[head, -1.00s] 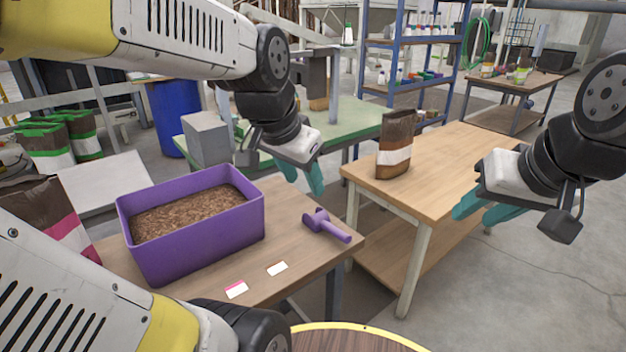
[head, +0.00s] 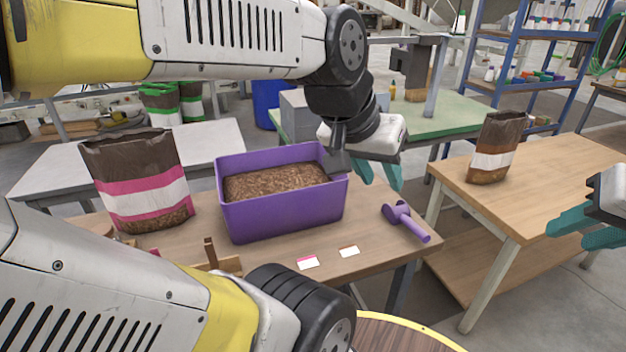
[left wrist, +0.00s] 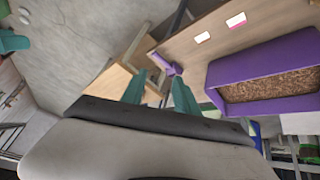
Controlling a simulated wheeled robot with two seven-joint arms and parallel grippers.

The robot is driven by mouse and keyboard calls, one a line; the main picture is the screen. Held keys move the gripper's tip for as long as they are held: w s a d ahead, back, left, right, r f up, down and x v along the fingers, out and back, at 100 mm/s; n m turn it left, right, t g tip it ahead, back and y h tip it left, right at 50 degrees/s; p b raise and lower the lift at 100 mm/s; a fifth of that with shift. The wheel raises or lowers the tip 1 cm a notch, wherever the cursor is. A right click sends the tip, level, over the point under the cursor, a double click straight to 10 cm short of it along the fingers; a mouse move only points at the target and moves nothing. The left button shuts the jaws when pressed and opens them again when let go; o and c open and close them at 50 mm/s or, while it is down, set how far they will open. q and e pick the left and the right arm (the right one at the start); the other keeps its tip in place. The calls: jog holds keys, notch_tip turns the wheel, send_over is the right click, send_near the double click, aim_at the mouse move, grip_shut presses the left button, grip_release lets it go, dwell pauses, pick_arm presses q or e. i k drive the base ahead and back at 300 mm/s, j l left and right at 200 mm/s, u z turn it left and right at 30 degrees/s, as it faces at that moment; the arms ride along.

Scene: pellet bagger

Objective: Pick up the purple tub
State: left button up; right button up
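The purple tub (head: 285,216) stands upright on a wooden table, filled with brown chips or pellets. In the left wrist view the tub (left wrist: 262,70) is at the right. My left gripper (head: 381,176) is open and empty, just right of the tub's right end and apart from it. In the left wrist view, my left gripper's two teal fingers (left wrist: 159,92) are spread with nothing between them. My right gripper (head: 578,230) is at the right edge, beside the other table; its fingers look apart and empty.
A purple scoop (head: 404,221) lies right of the tub, with two small cards (head: 308,262) in front. A brown bag with a pink stripe (head: 140,185) stands left of the tub. Another bag (head: 496,150) stands on the right table (head: 530,190). A gap separates the tables.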

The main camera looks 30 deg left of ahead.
aim_at(267, 193)
jog(key=u, duration=1.45)
